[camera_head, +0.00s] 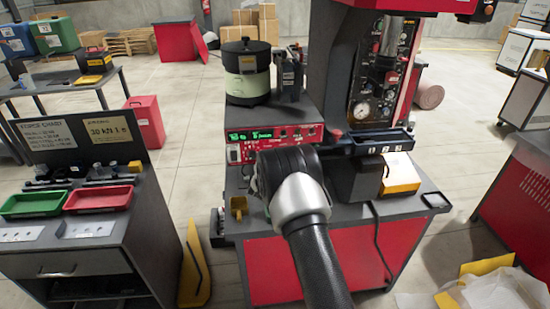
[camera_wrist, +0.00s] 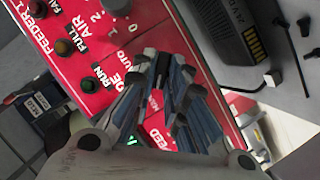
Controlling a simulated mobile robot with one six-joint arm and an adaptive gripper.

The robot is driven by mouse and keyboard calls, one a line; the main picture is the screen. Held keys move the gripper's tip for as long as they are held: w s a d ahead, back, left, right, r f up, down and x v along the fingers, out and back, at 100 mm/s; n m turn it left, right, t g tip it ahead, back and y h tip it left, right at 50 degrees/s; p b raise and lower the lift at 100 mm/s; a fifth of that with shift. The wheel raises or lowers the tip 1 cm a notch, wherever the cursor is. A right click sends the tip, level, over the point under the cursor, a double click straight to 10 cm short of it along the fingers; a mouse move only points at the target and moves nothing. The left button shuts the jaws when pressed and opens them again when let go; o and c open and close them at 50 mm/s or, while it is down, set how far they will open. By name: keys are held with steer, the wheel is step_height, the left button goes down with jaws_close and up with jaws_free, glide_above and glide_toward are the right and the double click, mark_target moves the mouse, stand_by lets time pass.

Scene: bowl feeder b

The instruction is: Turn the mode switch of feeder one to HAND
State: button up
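The red control panel of feeder one (camera_head: 280,135) is on the front of the bench unit, under the bowl feeder (camera_head: 246,72). In the wrist view the panel (camera_wrist: 200,40) is tilted, with FEEDER 1, AIR, RUN and AUTO lettering. My gripper (camera_wrist: 166,68) is right in front of the panel, its fingers over the MODE lettering beside AUTO. A strip of red panel with partly hidden lettering shows between the fingers. The mode switch is not clearly seen there; the fingers cover that spot. Whether they touch or grip it cannot be told. In the head view my wrist hides the fingertips.
Round lamps (camera_wrist: 62,47) and a dark knob (camera_wrist: 78,15) sit close to my fingers on the panel. A black device (camera_wrist: 235,35) lies beyond it. A press with gauges (camera_head: 370,100) stands right of the feeder. A cart with green and red trays (camera_head: 98,198) stands left.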

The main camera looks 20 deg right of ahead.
steer(key=o, duration=0.4)
steer(key=shift+w+r, duration=0.1)
steer(key=shift+w, duration=0.05)
steer(key=v, duration=1.2)
